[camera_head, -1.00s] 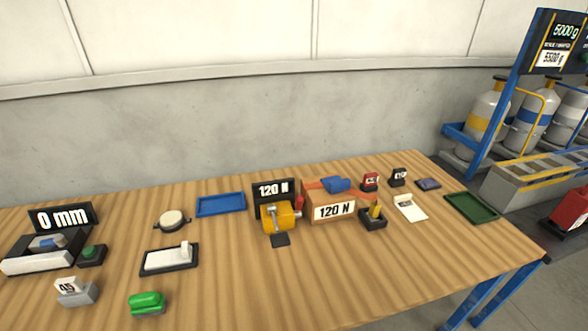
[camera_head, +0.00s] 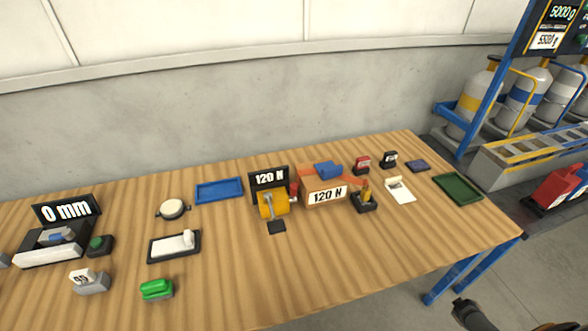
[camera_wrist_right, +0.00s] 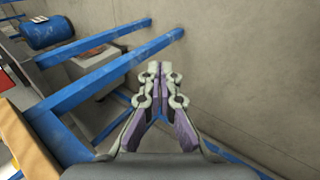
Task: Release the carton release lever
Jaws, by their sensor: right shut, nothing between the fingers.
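In the head view an orange-brown carton (camera_head: 308,183) labelled "120 N" stands right of centre on the table, with a blue piece (camera_head: 328,170) on top. A yellow upright lever on a black base (camera_head: 364,203) stands at its front right. A yellow drum with a grey handle (camera_head: 272,205) is at its left, in front of a black "120 N" sign (camera_head: 269,179). I cannot tell which part is the carton release lever. My right gripper (camera_wrist_right: 160,72) is shut and empty in the right wrist view, facing blue bars and the floor. My left gripper is not in view.
The wooden table (camera_head: 330,258) has clear room along its front. A green tray (camera_head: 457,188) lies near the right edge and a blue tray (camera_head: 219,190) at the back. Gas cylinders (camera_head: 522,95) stand beyond. In the wrist view, blue bars (camera_wrist_right: 110,60) lie near my right gripper.

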